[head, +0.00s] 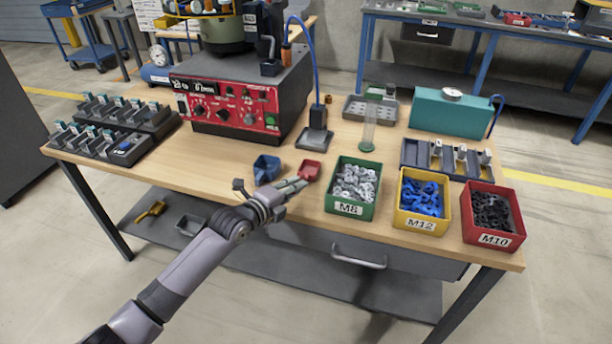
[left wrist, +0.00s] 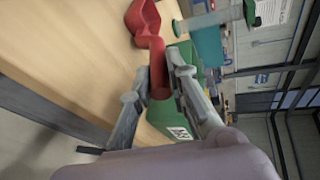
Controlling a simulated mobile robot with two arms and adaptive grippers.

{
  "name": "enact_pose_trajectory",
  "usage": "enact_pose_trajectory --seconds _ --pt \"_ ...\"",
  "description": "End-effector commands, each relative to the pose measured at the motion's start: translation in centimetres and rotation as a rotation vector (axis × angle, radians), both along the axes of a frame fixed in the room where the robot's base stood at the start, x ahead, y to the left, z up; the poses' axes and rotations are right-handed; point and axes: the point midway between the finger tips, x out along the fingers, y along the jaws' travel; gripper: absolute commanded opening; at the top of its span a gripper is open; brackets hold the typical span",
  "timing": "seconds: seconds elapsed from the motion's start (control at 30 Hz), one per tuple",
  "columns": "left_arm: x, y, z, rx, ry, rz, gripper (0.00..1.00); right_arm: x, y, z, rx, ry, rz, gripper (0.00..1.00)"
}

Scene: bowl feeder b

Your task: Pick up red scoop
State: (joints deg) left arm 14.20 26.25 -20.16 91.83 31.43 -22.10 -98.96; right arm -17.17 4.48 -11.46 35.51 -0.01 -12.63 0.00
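The red scoop (head: 310,170) lies near the table's front edge, between a blue scoop and the green M8 bin. In the left wrist view the scoop's bowl (left wrist: 143,17) is at the top, and its handle runs down between my fingers. My left gripper (head: 297,184) reaches in from the front at the handle end. In the left wrist view my left gripper's two fingers (left wrist: 158,72) stand on either side of the handle, very close to it. I cannot tell whether both press on it. My right gripper is not in view.
Just right of the scoop stands the green M8 bin (head: 349,208), then the yellow M12 bin (head: 421,224) and the red M10 bin (head: 493,240). The blue scoop (head: 266,167) lies to the left. A red control box (head: 228,108) stands behind. The table's left front is clear.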

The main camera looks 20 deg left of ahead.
Motion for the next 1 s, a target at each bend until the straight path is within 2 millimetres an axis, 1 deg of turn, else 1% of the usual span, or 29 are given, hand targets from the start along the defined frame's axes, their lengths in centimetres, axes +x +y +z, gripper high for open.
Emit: enact_pose_trajectory --seconds 0.03,0.2,0.67,0.77,0.87,0.97,1.0 --pt "0.0 0.0 0.0 0.000 0.000 0.000 0.10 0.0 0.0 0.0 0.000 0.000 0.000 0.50" --pt "0.0 0.0 0.0 0.000 0.000 0.000 0.00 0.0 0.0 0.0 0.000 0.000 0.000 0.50" --pt "0.0 0.0 0.3 0.000 -0.003 0.000 0.00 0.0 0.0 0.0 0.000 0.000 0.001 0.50" --pt "0.1 0.0 1.0 0.001 -0.005 0.000 0.00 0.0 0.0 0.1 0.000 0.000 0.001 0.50" --pt "0.1 0.1 2.2 0.001 -0.007 -0.001 0.00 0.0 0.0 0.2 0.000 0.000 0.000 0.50" --pt "0.1 0.1 4.1 0.002 -0.008 -0.001 0.00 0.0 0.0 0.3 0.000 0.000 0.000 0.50" --pt "0.1 0.0 5.1 0.003 -0.010 -0.002 0.00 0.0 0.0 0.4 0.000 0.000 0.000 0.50"
